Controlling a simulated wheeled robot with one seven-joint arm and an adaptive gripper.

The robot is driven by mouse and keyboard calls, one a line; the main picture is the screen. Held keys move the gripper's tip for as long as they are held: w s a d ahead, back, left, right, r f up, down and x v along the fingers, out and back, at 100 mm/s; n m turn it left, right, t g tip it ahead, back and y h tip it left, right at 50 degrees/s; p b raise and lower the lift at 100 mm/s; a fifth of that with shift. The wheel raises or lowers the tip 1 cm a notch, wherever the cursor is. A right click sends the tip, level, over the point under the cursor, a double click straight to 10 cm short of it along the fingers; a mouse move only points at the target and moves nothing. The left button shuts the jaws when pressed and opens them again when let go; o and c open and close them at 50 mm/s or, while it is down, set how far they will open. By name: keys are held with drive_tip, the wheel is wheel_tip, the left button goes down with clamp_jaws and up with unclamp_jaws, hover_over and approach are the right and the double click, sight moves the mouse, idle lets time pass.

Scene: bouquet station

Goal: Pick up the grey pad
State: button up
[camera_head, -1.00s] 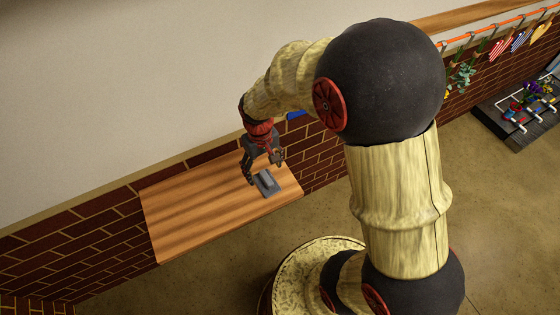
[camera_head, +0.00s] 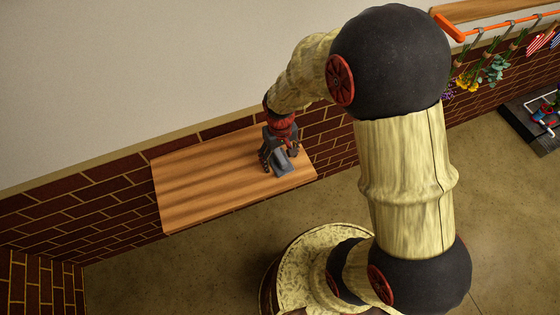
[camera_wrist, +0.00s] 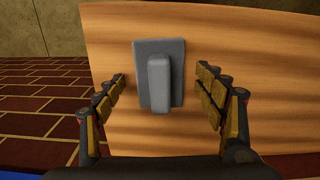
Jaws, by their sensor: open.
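The grey pad (camera_wrist: 177,72) is a flat grey plate with a raised, rounded bar along its middle. It lies on the wooden shelf (camera_wrist: 225,30), and in the wrist view it shows between and ahead of my two fingers. In the head view the pad (camera_head: 282,163) sits near the shelf's right end, partly hidden by my gripper (camera_head: 279,157). In the wrist view my gripper (camera_wrist: 163,90) is open, with one finger on either side of the pad and gaps between. Nothing is held.
The shelf's left part (camera_head: 195,190) is bare. A brick wall (camera_head: 100,195) runs behind and below it. Hanging flowers (camera_head: 490,70) and a dark tray (camera_head: 540,120) stand far right, clear of the arm.

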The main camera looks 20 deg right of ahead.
drive_tip(key=shift+c, duration=0.6)
drive_tip(key=c, duration=1.1)
